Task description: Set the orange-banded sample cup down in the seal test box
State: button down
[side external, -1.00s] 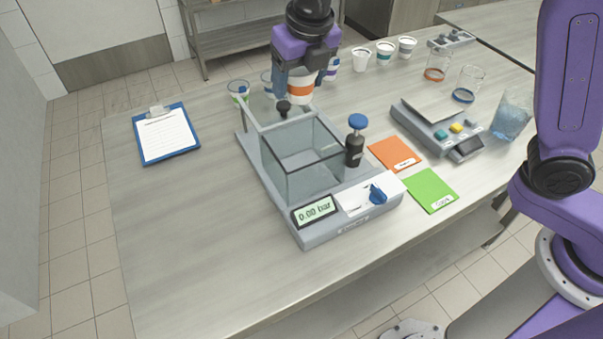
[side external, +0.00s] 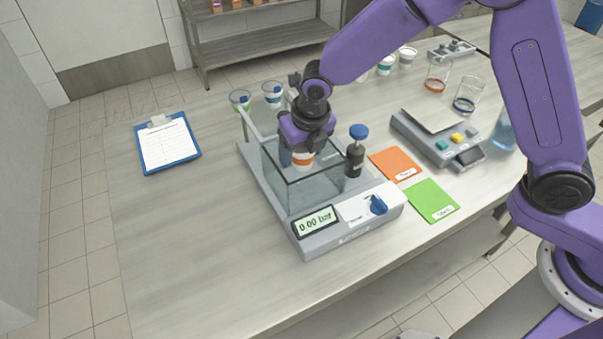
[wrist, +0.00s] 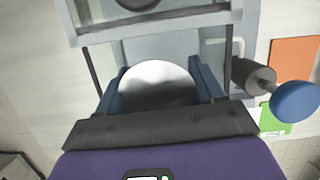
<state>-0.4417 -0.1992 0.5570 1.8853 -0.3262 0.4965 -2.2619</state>
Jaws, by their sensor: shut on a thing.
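The orange-banded sample cup (side external: 302,158) is held upright in my gripper (side external: 304,152), at the open top of the seal test box (side external: 325,184). The cup is partly seen through or against the clear walls. I cannot tell how far its base is above the box floor. In the wrist view the cup's white round top (wrist: 158,76) sits between the blue fingers of my gripper (wrist: 160,92), which are shut on it. The box's raised lid frame shows behind the cup, with a dark knob (wrist: 137,3) at the top of the wrist view.
The base has a 0.00 bar display (side external: 316,220) and a blue knob (side external: 378,204). Orange (side external: 395,164) and green (side external: 432,200) cards lie right.

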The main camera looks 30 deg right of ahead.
aim_at(301, 171)
jog(key=shift+f, duration=3.1)
jog(key=shift+f, duration=0.1)
jog(key=shift+c, duration=0.7)
grip_release()
jog(key=v, duration=1.2)
jog(key=s+d+r+m+g, duration=0.1)
jog(key=s+d+r+m, duration=0.1)
jog(key=s+d+m, duration=0.9)
jog(key=s+d+r+m+g, duration=0.2)
jog(key=s+d+m, duration=0.9)
jog(key=s, duration=0.5)
jog(key=shift+s+d+r+m, duration=0.25)
jog(key=shift+r+m, duration=0.1)
jog(key=shift+m, duration=0.55)
